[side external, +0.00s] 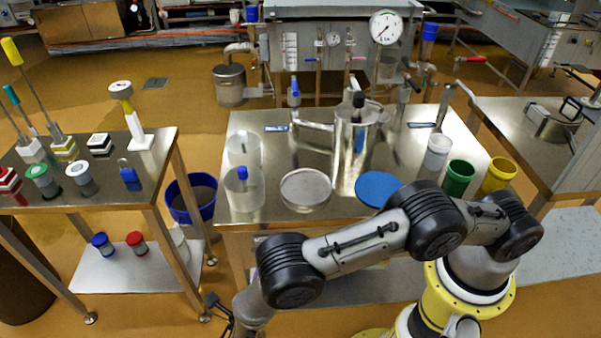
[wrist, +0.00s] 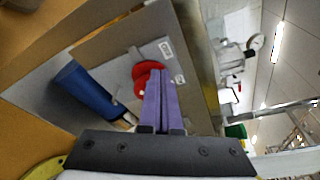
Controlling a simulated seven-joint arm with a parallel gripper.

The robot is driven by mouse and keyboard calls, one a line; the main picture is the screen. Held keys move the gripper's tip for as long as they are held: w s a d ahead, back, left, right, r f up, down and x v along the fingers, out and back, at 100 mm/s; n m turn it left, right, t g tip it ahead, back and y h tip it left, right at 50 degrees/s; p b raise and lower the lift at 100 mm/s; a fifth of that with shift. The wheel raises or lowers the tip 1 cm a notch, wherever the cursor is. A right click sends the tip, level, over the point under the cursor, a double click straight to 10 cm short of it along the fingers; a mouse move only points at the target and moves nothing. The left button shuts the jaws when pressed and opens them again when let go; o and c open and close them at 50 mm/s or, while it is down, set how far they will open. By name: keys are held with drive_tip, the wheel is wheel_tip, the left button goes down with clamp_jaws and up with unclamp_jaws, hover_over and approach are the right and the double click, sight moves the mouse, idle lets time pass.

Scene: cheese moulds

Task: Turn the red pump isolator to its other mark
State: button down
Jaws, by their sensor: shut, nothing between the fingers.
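The red pump isolator (wrist: 146,76) shows in the wrist view as a red rounded handle on a grey plate (wrist: 118,62), with small pale labels (wrist: 165,48) beside it. My gripper (wrist: 160,78) has its purple fingers shut together, with nothing between them. The fingertips overlap the right edge of the red handle in the picture; I cannot tell whether they touch it. The fingers hide part of the handle and plate, and which mark it points to is unclear. In the side external view the isolator is not visible, and my gripper is mostly out of sight at the lower edge.
The steel bench (side external: 268,215) carries a tall steel vessel (side external: 353,150), a blue disc (side external: 379,188) and several cups. A blue bucket (side external: 190,198) stands left of it on the floor.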

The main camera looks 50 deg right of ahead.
drive_tip(key=shift+s+d+f, duration=0.15)
drive_tip(key=shift+f, duration=0.2)
idle(0.5)
drive_tip(key=shift+w+a+f, duration=0.15)
drive_tip(key=shift+w+f, duration=0.05)
drive_tip(key=shift+f, duration=0.2)
drive_tip(key=shift+w+a+f, duration=0.15)
drive_tip(key=shift+f, duration=0.65)
idle(0.5)
drive_tip(key=v, duration=0.6)
idle(0.4)
drive_tip(key=shift+s+a+f, duration=0.1)
drive_tip(key=shift+s, duration=0.05)
